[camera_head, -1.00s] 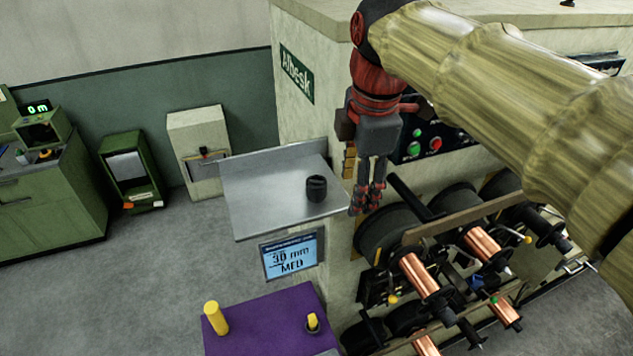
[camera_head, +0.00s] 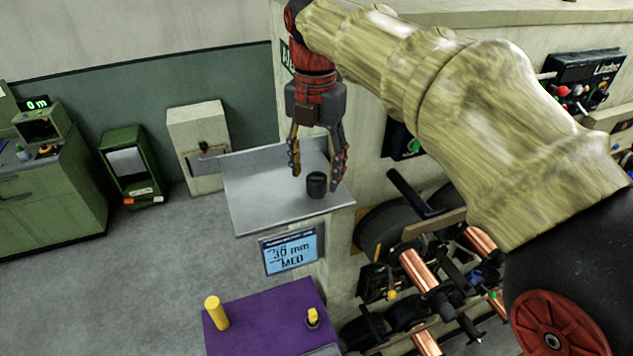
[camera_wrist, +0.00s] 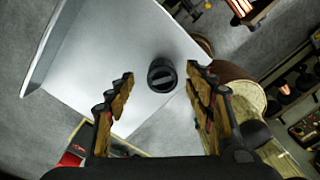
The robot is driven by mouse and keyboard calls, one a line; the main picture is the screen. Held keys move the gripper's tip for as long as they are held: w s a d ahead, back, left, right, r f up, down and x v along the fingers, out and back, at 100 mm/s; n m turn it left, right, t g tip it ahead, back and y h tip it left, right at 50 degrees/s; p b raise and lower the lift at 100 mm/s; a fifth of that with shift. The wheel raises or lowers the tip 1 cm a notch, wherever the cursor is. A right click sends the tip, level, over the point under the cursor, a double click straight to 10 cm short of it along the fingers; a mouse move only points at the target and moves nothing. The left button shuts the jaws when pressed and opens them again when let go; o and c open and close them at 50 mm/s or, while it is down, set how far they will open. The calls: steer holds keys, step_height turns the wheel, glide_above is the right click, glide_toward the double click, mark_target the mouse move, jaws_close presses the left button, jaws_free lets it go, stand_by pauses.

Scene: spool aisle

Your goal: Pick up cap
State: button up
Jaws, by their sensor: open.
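The cap (camera_head: 316,185) is a small black cylinder standing on the grey metal shelf (camera_head: 255,200), near its right end. In the wrist view the cap (camera_wrist: 161,75) shows from above as a round black piece with a slotted top. My gripper (camera_head: 317,180) is open and points down over the shelf, its fingers spread to the left and right of the cap in the head view. In the wrist view my gripper (camera_wrist: 160,76) has one finger on each side of the cap, with clear gaps. I cannot tell its exact height above the cap.
A sign (camera_head: 290,252) reading "30 mm MED" hangs below the shelf's front edge. A purple table (camera_head: 265,318) below holds a yellow cylinder (camera_head: 216,312) and a smaller yellow-topped piece (camera_head: 312,317). Copper spools (camera_head: 419,271) stand at the right. The shelf's left part is bare.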

mark_target(317, 177)
steer(key=shift+s+d+f, duration=0.1)
steer(key=shift+s+f, duration=0.05)
steer(key=shift+f, duration=0.4)
steer(key=shift+s+f, duration=0.1)
steer(key=shift+f, duration=0.45)
steer(key=shift+w+f, duration=0.15)
steer(key=shift+f, duration=0.3)
steer(key=shift+c, duration=1.2)
steer(key=c, duration=1.1)
jaws_close()
